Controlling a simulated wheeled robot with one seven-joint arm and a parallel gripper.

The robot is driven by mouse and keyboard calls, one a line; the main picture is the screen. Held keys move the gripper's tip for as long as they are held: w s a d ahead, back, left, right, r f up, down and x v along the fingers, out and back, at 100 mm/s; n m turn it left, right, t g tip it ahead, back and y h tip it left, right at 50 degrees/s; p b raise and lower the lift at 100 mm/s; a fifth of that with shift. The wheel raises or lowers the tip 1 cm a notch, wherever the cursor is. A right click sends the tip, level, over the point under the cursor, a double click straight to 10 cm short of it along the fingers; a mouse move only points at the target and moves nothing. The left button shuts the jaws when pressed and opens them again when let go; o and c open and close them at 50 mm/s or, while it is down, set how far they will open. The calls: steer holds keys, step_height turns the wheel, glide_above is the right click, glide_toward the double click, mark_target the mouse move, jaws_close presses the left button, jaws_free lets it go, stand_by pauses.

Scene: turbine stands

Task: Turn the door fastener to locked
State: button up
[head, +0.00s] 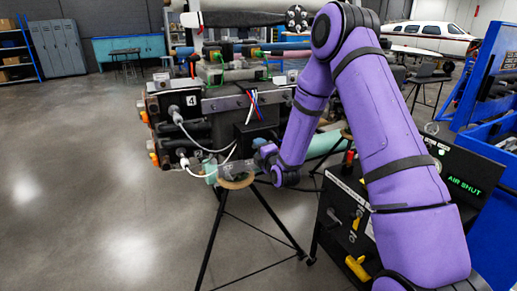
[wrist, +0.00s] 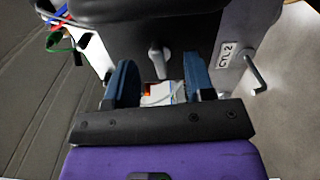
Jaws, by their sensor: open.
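My gripper (wrist: 160,78) has two blue fingers spread apart, one on each side of and below the fastener. Nothing is held between them, and I cannot see contact with the fastener. In the head view my purple arm reaches down to the front of the engine stand, and the fastener cannot be made out there.
Coloured cables (wrist: 58,30) lie at upper left. In the head view, a black cart (head: 345,205) with an AIR SHUT display stands right of the tripod legs (head: 212,240). Open floor lies left.

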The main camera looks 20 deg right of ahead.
steer(key=shift+s+d, duration=0.1)
steer(key=shift+s, duration=1.8)
steer(key=s+a+r+m+g+h, duration=0.1)
steer(key=s+r+m+g, duration=0.2)
steer(key=s+r+m, duration=0.45)
steer(key=s+a+r+m+g, duration=0.1)
steer(key=s+r+m+g, duration=0.3)
steer(key=r, duration=0.7)
steer(key=s+r+m+g, duration=0.2)
steer(key=s+r+m, duration=0.1)
steer(key=s, duration=1.1)
steer(key=s+r+m+g, duration=0.3)
steer(key=s+m, duration=0.2)
steer(key=s, duration=1)
steer(key=shift+a+r+g, duration=0.2)
steer(key=shift+a+g, duration=0.1)
steer(key=shift+a, duration=0.15)
steer(key=shift+s, duration=0.1)
